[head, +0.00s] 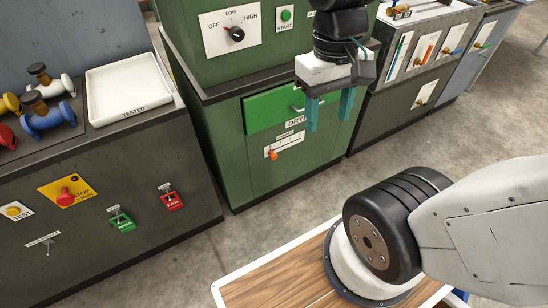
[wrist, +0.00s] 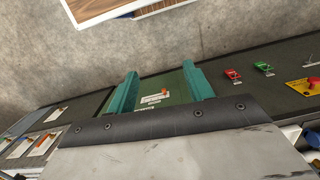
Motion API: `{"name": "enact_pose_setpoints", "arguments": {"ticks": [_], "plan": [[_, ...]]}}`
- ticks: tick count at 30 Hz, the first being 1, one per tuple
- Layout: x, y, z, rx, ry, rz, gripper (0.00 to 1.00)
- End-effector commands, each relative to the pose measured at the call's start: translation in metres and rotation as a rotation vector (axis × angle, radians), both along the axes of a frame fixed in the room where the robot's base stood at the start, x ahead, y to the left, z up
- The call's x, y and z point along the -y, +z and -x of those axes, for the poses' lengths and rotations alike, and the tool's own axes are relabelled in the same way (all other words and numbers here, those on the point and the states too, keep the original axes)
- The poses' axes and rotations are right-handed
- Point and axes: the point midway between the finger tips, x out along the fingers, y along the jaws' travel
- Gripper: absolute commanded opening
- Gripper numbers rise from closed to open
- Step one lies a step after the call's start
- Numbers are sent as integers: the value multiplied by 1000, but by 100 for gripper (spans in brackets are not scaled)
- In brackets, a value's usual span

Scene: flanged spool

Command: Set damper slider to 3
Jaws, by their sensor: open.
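The damper slider is a white scale plate (head: 290,144) with an orange knob (head: 271,154), low on the green dryer's front. The knob sits at the left end of the plate in the head view. The scale numbers are too small to read. My gripper (head: 329,122) is open and empty, with its teal fingers pointing down. It appears up and to the right of the plate in the head view, apart from it. In the wrist view, the plate (wrist: 154,101) shows between the two fingers (wrist: 160,72), some distance beyond them.
A green drawer front (head: 270,111) with a handle is just above the slider. The dryer's rotary dial (head: 236,34) is higher up. A grey cabinet (head: 425,55) with several sliders stands right. A dark bench (head: 110,200) with buttons and switches stands left. A wood-topped surface (head: 275,278) is in front.

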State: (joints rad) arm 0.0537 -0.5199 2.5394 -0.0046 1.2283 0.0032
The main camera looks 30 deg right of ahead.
Motion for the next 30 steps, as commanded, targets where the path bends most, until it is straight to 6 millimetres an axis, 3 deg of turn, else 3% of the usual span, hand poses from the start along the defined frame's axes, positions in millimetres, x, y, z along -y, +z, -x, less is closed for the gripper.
{"name": "enact_pose_setpoints", "arguments": {"ticks": [8, 14, 23, 30], "plan": [[23, -59, -58, -170, -37, 6, 52], [46, -120, -110, -182, -37, 15, 52], [82, -244, -181, -114, -7, 24, 52], [107, -363, -223, 1, 38, 23, 52]]}}
